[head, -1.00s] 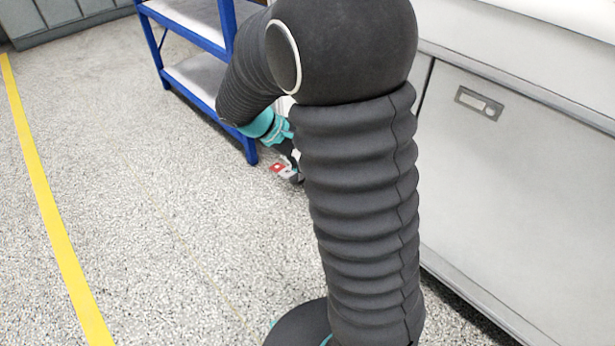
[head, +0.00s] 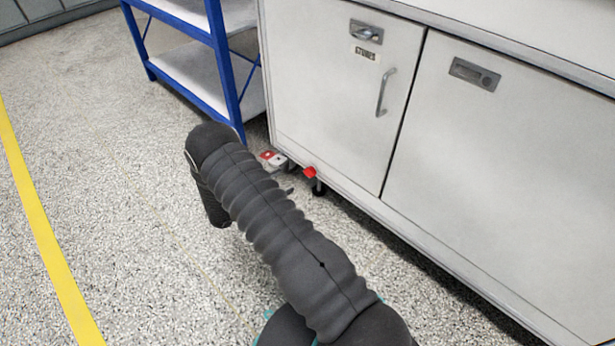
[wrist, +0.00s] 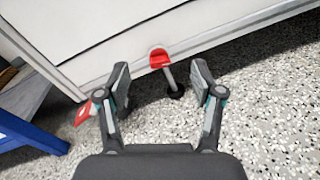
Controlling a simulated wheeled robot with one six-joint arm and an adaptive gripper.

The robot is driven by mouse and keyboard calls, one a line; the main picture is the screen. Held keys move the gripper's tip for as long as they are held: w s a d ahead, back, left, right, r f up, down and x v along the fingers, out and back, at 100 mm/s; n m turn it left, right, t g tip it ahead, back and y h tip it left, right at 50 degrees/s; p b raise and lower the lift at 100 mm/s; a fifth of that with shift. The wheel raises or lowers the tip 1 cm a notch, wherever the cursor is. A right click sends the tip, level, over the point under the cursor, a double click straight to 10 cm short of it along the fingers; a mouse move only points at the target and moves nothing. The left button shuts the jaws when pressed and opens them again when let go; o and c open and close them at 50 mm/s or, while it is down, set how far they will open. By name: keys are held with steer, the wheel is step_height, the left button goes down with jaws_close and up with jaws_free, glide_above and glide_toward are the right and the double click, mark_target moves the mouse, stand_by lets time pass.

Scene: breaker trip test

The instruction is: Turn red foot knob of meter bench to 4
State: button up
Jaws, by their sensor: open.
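The meter bench (head: 335,110) is a pale grey cabinet. Its red foot knob (head: 309,172) sits low at the front edge, above a dark foot on the floor. In the wrist view the red knob (wrist: 159,58) tops a thin grey stem that ends in a black foot. My gripper (wrist: 161,68) is open, one finger on each side of the knob and stem in the picture, with clear gaps. I cannot tell how far beyond the fingertips the knob is. No numbers on the knob are readable. In the head view my arm hides most of the gripper.
A red and white item (head: 272,158) lies low by the bench corner, partly behind my left finger in the wrist view (wrist: 83,113). A blue-framed shelf (head: 222,70) stands left of the bench. Speckled floor with a yellow line (head: 40,225) is open on the left.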

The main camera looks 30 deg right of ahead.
mark_target(307, 175)
step_height(307, 175, down, 6)
steer(key=n+t, duration=0.2)
steer(key=x, duration=1.2)
steer(key=shift+w+d+f+b, duration=0.1)
steer(key=shift+w+d+b, duration=0.25)
steer(key=shift+w, duration=0.1)
steer(key=c, duration=1.1)
